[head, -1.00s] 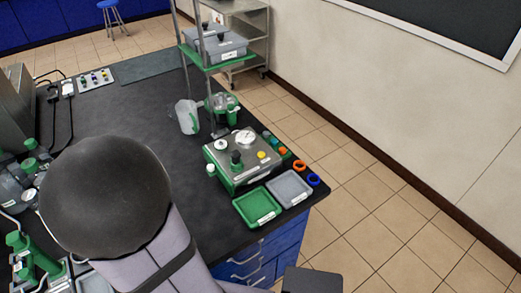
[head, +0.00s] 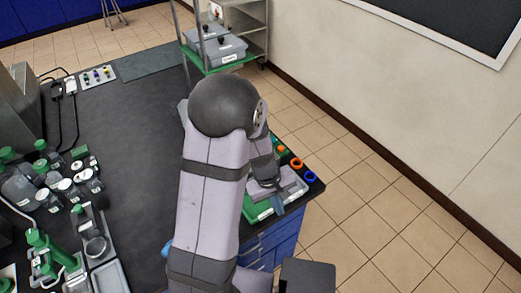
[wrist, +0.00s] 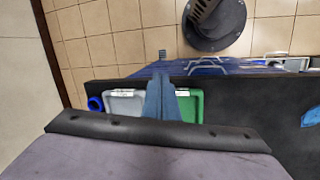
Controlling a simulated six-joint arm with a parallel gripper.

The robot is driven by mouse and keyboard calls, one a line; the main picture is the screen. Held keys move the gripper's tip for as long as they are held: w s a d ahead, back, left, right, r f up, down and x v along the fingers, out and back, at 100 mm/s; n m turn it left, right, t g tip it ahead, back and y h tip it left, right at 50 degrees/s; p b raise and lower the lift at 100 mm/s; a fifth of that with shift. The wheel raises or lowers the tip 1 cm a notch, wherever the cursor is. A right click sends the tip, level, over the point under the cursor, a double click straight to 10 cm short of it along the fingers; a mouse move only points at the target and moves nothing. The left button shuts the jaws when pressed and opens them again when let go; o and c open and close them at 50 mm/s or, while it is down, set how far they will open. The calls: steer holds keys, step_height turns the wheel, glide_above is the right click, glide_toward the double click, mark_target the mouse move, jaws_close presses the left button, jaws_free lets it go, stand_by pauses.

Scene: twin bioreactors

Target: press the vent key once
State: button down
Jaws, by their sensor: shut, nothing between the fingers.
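I cannot make out a key marked as the vent key. A light panel (head: 98,76) with several small coloured knobs or keys lies at the far left of the bench in the head view, its labels too small to read. The steel-topped unit with a gauge and knobs is now hidden behind my arm. My gripper (head: 278,204) is shut and empty over the trays at the bench's front right corner. Its shut blue-grey fingers also show in the wrist view (wrist: 160,92), between the grey tray (wrist: 124,106) and the green tray (wrist: 190,108).
An orange ring (head: 297,163) and a blue ring (head: 310,177) lie by the bench's right edge. Bottles and jars (head: 75,185) crowd the left side. A green shelf (head: 222,66) with lidded grey boxes stands at the back. The dark bench top (head: 135,130) is clear in the middle.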

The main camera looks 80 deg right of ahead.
steer(key=w+d+r+n+t+h, duration=0.1)
steer(key=d+r+n+h, duration=0.15)
steer(key=d+n, duration=0.5)
steer(key=d+r+n+h, duration=0.2)
steer(key=d+n+h, duration=0.2)
steer(key=d, duration=0.6)
steer(key=w+d+r+n+t+h, duration=0.2)
steer(key=w+d+r+n+t, duration=0.2)
steer(key=w+n, duration=0.4)
steer(key=d+n, duration=0.1)
steer(key=n, duration=0.4)
steer(key=shift+w+d+r+t, duration=0.15)
steer(key=shift+w+r+t, duration=0.2)
steer(key=shift+w+t, duration=0.05)
steer(key=shift+n, duration=0.25)
steer(key=shift+f, duration=0.2)
step_height(320, 180, down, 8)
steer(key=b, duration=0.8)
steer(key=shift+f, duration=0.2)
steer(key=shift+f+b, duration=0.2)
steer(key=shift+b, duration=0.15)
